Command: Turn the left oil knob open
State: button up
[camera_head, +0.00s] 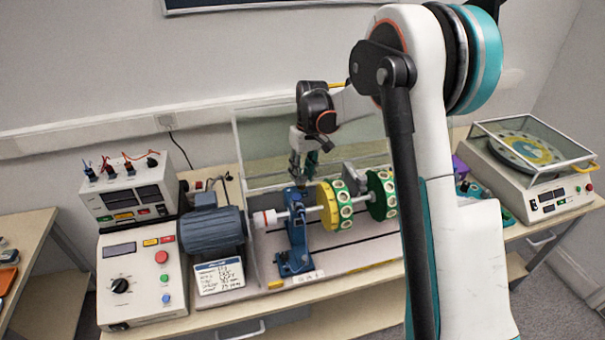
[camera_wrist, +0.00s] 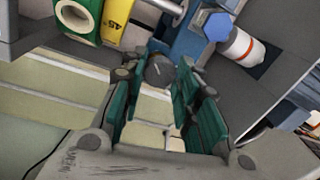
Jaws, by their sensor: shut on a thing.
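My gripper (camera_head: 298,178) points down over the top of the left blue bearing stand (camera_head: 297,240). In the wrist view its green-padded fingers (camera_wrist: 160,76) reach either side of a round dark knob (camera_wrist: 160,69) and are shut on it. The knob has a thin pale line on its face. In the head view the fingertips hide the knob. The blue stand also shows just beyond the knob in the wrist view (camera_wrist: 187,43).
Close to the right of the stand are a yellow disc (camera_head: 327,207) and a green disc (camera_head: 376,196) on the shaft. A blue-grey motor (camera_head: 212,231) stands at the left. A clear panel (camera_head: 270,140) rises behind. Control boxes (camera_head: 140,275) stand further left.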

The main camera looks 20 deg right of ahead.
aim_at(306, 179)
jog(key=m, duration=0.4)
jog(key=shift+m+b, duration=0.3)
jog(key=shift+b, duration=0.05)
jog(key=shift+s+a+m+t, duration=0.1)
jog(key=shift+m+t, duration=0.3)
jog(key=shift+m, duration=1.8)
jog(key=o, duration=1.1)
jog(key=r, duration=0.8)
jog(key=d+r, duration=0.1)
jog(key=r, duration=0.3)
jog(key=shift+s, duration=0.35)
